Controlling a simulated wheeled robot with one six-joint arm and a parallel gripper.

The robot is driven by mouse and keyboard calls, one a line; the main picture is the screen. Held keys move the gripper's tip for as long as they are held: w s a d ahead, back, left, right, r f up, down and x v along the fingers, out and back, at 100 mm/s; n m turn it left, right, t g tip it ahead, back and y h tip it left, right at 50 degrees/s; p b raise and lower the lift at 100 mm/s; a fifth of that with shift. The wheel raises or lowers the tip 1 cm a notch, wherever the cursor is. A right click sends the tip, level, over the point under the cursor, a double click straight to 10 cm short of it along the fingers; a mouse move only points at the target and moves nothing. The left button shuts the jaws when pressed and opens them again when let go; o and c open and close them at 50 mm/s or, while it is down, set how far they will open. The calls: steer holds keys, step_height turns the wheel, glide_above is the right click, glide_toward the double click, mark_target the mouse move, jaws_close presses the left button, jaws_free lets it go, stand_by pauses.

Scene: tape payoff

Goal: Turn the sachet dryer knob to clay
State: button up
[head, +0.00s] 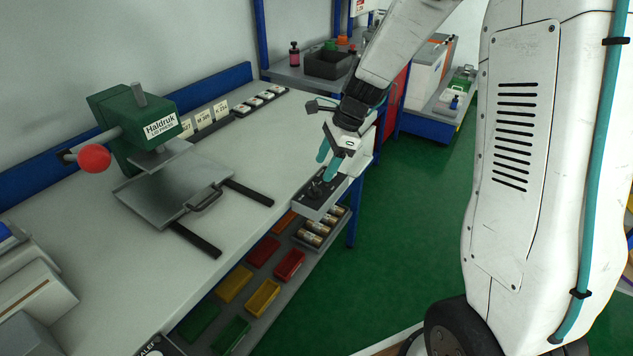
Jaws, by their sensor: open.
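A small grey box with a dark top panel (327,186) sits at the right end of the white bench, near its front edge. A dark knob shape (315,188) shows on that panel; I cannot read any label or the knob's setting. I cannot tell for certain that this is the sachet dryer. My gripper (328,166) points down at the box with its teal fingers apart, close above or beside the knob. The fingers and arm hide part of the panel. I cannot tell whether a finger touches the knob.
A green Haldruk press (137,123) with a red-balled lever (95,158) stands on the left of the white bench (90,228). Several coloured bins (263,299) sit on a shelf below. Another bench with a dark crate (328,65) is behind. Green floor (400,240) lies open to the right.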

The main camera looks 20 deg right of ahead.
mark_target(314, 186)
steer(key=x, duration=0.6)
steer(key=shift+a+f, duration=0.1)
steer(key=shift+f, duration=0.15)
steer(key=c, duration=1)
